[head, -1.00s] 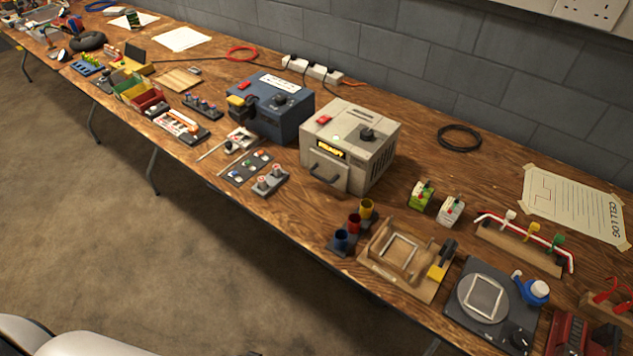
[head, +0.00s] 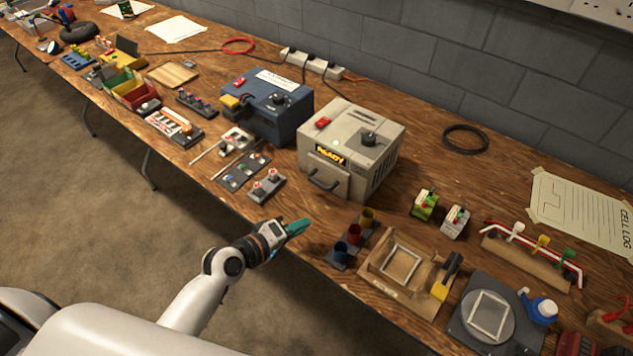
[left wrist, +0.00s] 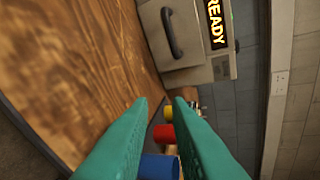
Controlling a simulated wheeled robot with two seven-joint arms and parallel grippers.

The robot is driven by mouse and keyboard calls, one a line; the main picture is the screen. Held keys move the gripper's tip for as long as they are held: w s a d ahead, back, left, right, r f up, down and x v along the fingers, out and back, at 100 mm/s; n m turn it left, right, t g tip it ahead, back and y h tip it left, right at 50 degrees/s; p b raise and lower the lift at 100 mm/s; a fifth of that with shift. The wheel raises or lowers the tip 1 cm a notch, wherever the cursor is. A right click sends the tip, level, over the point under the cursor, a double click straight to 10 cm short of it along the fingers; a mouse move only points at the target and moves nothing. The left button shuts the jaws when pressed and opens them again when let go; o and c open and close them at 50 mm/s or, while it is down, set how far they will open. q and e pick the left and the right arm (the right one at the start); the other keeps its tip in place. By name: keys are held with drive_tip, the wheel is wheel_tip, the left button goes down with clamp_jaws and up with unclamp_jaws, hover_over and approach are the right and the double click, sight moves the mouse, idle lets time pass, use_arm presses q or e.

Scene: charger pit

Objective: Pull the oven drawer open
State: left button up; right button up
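The oven is the beige box (head: 350,148) with a lit READY sign on its front, standing on the bench in the head view. Its drawer handle (head: 323,181), a dark bar low on the front, also shows in the left wrist view (left wrist: 172,32). The drawer looks shut. My right gripper is out of view.
Red, blue and yellow cups (head: 354,234) stand right of my left gripper. A grey block with two round pieces (head: 267,185) sits left of the oven's front. A blue machine (head: 268,105) is left of the oven, and a wooden fixture (head: 402,268) is at right.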

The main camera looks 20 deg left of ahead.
sight(317, 182)
use_arm(q)
drive_tip(key=w+a+n, duration=0.1)
drive_tip(key=w+a+n+t+y, duration=0.1)
drive_tip(key=n, duration=0.1)
drive_tip(key=w+a+r+n+t, duration=0.1)
drive_tip(key=w+a, duration=0.1)
drive_tip(key=shift+n, duration=0.3)
drive_tip(key=shift+w+f+t, duration=0.1)
drive_tip(key=shift+w+t, duration=0.2)
drive_tip(key=shift+w, duration=0.15)
drive_tip(key=x, duration=1.1)
drive_tip(key=shift+b, duration=0.35)
clamp_jaws()
drive_tip(key=shift+f, duration=0.1)
